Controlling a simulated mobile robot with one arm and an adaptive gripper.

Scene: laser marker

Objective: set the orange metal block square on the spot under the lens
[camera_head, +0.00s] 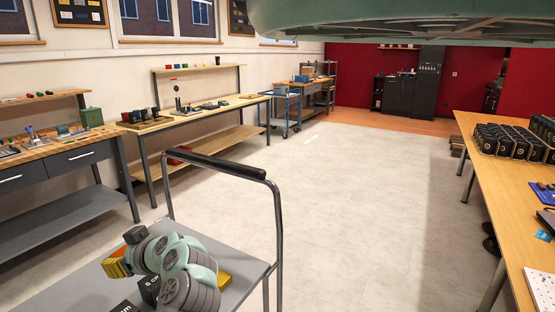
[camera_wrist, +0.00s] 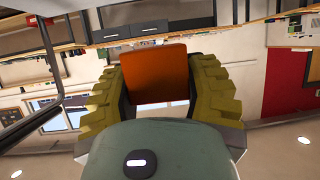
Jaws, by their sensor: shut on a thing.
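The orange metal block (camera_wrist: 161,68) is held between the two ridged yellow finger pads of my gripper (camera_wrist: 163,84) in the wrist view. The gripper is shut on it, and one flat orange face shows. In the head view my arm is folded low over a grey cart, with the ridged yellow pads of my gripper (camera_head: 117,263) at its left side. The spot under the lens cannot be made out.
The grey cart (camera_head: 235,263) has a black-gripped handle (camera_head: 213,164) and black size-marked blocks (camera_head: 149,290). Workbenches line the left wall, with a blue trolley (camera_head: 284,108) further back. A wooden table (camera_head: 480,205) with several black items stands right. The pale floor between is clear.

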